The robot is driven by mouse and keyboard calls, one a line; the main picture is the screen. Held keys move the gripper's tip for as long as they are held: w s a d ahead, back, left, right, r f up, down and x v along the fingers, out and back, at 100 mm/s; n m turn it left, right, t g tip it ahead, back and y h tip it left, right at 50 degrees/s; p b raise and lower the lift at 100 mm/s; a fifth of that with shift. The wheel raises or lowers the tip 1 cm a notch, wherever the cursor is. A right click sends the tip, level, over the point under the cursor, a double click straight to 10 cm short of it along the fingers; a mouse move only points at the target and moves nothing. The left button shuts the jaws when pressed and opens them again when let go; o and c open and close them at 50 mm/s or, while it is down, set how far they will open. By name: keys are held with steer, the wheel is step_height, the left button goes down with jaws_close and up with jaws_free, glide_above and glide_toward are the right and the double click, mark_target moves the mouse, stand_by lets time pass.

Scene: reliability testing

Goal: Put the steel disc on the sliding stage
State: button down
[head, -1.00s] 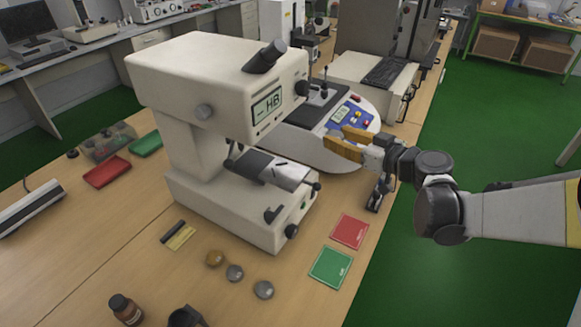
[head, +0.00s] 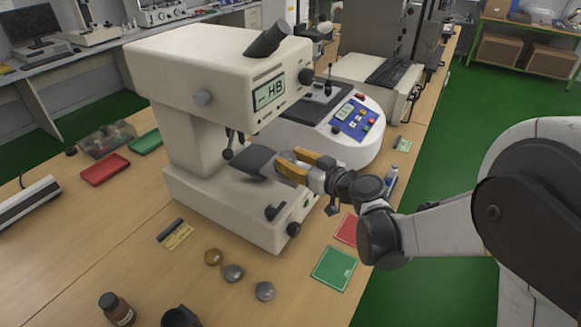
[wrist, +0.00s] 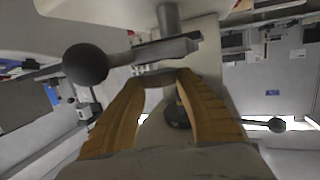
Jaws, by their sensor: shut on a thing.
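The sliding stage (head: 248,161), a dark flat plate with a metal front, sits low in the big cream hardness tester (head: 215,75). My gripper (head: 283,166), with orange-yellow fingers, is at the stage's front end and hides part of it. Two grey discs lie on the bench in front of the tester, one (head: 233,273) beside a brass-coloured disc (head: 213,257), the other (head: 265,291) further right.
A green card (head: 334,269) and a red card (head: 346,230) lie right of the discs near the bench edge. A brown bottle (head: 116,309) and a dark cup (head: 181,317) stand at the front. A machine with a blue panel (head: 354,121) stands behind my gripper.

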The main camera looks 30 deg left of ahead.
steer(key=shift+f, duration=0.85)
steer(key=c, duration=1)
jaws_free()
steer(key=shift+o, duration=0.2)
steer(key=shift+d+r, duration=0.1)
steer(key=shift+r, duration=0.2)
steer(key=p+v, duration=0.2)
steer(key=v, duration=0.9)
steer(key=shift+s+d+p, duration=0.2)
steer(key=shift+d+p, duration=0.2)
